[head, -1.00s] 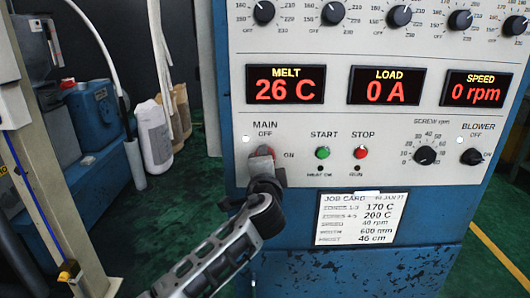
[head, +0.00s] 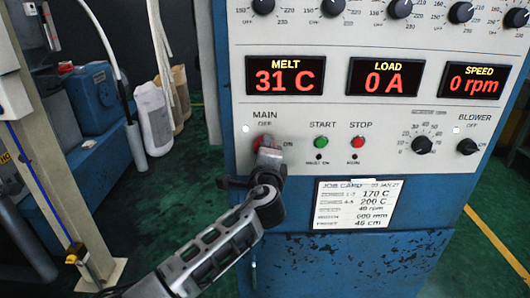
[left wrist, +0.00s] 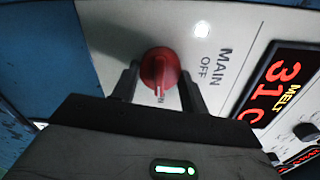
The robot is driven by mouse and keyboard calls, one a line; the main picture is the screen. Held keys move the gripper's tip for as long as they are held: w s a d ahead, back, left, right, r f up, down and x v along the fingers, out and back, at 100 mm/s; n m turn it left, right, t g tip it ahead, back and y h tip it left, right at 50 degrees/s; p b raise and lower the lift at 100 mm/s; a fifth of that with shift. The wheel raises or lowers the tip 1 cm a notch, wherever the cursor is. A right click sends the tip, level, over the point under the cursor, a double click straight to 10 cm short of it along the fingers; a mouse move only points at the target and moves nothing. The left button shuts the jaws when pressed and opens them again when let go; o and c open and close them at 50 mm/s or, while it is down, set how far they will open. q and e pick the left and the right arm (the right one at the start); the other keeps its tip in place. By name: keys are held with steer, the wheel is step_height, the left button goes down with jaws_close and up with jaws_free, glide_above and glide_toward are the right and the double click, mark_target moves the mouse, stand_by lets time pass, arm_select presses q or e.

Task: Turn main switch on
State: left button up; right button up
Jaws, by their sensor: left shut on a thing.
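The main switch is a red round knob (left wrist: 159,72) on the light panel, beside the MAIN and OFF lettering. In the left wrist view its raised handle lies along the line toward the ON label, not toward OFF. My left gripper (head: 268,146) is at this knob, and in the left wrist view its dark fingers (left wrist: 160,88) are on both sides of the handle, shut on it. In the head view the gripper covers most of the knob and the ON label. My right gripper is not in view.
The MELT display (head: 286,75) reads 31 C, LOAD (head: 385,79) 0 A and SPEED (head: 478,84) 0 rpm. The green START (head: 320,142) and red STOP (head: 357,143) buttons are right of the gripper. A job card (head: 356,206) hangs below.

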arm_select(q)
steer(key=shift+f, duration=0.1)
steer(key=o, duration=1)
steer(key=shift+s, duration=0.1)
steer(key=s, duration=1.5)
steer(key=shift+s+r, duration=0.4)
